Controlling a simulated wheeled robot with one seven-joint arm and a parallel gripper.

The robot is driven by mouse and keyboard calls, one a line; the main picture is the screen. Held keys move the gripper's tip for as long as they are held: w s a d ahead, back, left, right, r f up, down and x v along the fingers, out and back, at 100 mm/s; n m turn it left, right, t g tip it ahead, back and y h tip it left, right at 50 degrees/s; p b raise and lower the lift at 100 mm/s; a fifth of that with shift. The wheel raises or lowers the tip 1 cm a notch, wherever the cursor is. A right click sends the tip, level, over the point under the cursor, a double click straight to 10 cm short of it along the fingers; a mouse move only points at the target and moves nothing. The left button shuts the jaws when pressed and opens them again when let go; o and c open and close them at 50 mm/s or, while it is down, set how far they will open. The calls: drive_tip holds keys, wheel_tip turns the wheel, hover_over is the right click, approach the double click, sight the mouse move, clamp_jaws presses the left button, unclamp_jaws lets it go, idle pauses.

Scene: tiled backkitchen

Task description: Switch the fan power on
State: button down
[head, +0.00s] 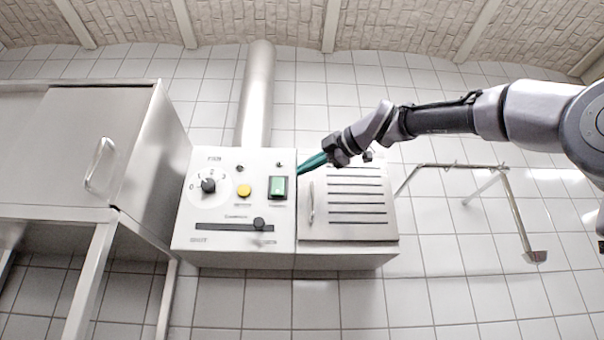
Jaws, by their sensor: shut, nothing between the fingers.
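The fan control box (188,222) is a pale metal unit on the tiled wall, left of the picture's middle. Its panel carries a black rotary knob (208,186) on a numbered dial, a yellow round button (244,190), a green rocker switch (278,188) in a dark frame and a black slider knob (259,224) on a dark slot. The small panel labels are mostly too small to read. My gripper (301,170) has teal fingers, shut and empty. Its tips are just right of and slightly above the green switch. I cannot tell whether they touch the panel.
A louvred door (347,232) with a handle adjoins the panel on the right. A round duct (258,95) rises above the box. A steel cabinet (95,150) stands left on a framed stand. A metal rail (515,205) juts out at right. Tiled wall is bare below the box.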

sight(276, 194)
drive_tip(key=x, duration=0.3)
drive_tip(key=d+x, duration=0.1)
drive_tip(key=x, duration=0.2)
drive_tip(key=w+x, duration=0.1)
drive_tip(key=x, duration=0.2)
drive_tip(key=shift+w+f, duration=0.15)
drive_tip(key=shift+w, duration=0.95)
drive_tip(key=shift+f, duration=0.1)
drive_tip(key=shift+w+f, duration=0.15)
drive_tip(key=shift+w, duration=0.25)
drive_tip(key=shift+s, duration=0.1)
